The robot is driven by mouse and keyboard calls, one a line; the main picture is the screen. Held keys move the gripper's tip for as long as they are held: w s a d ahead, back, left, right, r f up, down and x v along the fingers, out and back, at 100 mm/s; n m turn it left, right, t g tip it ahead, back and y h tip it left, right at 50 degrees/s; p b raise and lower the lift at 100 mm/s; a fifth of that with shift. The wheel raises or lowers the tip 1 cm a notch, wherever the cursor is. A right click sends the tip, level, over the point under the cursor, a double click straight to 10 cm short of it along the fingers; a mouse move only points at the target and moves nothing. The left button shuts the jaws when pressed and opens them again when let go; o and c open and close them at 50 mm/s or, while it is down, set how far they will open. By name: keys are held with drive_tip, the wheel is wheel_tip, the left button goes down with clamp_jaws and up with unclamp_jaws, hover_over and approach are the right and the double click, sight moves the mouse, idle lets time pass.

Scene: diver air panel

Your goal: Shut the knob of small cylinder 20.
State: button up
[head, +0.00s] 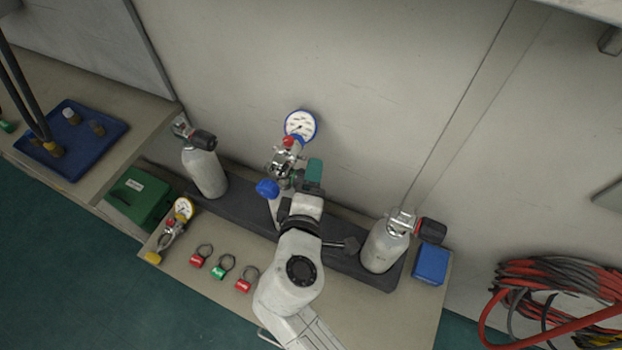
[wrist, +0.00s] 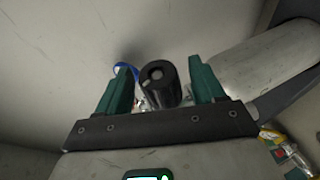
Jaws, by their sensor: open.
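Three small grey cylinders stand on the bench: a left one (head: 205,172) with a black knob (head: 203,139), a middle one (head: 275,212) partly hidden by my arm, and a right one (head: 382,250) with a red-and-black knob (head: 431,231). I cannot read a number on any of them. The middle one carries a blue-rimmed gauge (head: 300,126) and a blue knob (head: 267,188). My gripper (head: 305,187) is at the top of the middle cylinder. In the wrist view its green fingers are open, with a black knob (wrist: 158,84) between them; contact cannot be told.
A yellow gauge assembly (head: 175,226) and several tagged rings (head: 223,267) lie at the bench front. A blue box (head: 430,264) is at the right end, a green box (head: 139,196) at the left. The wall (head: 390,90) rises close behind the cylinders.

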drive_tip(key=shift+w+f, duration=0.1)
drive_tip(key=shift+w, duration=0.05)
drive_tip(key=c, duration=1)
drive_tip(key=shift+o, duration=0.2)
drive_tip(key=shift+p, duration=0.6)
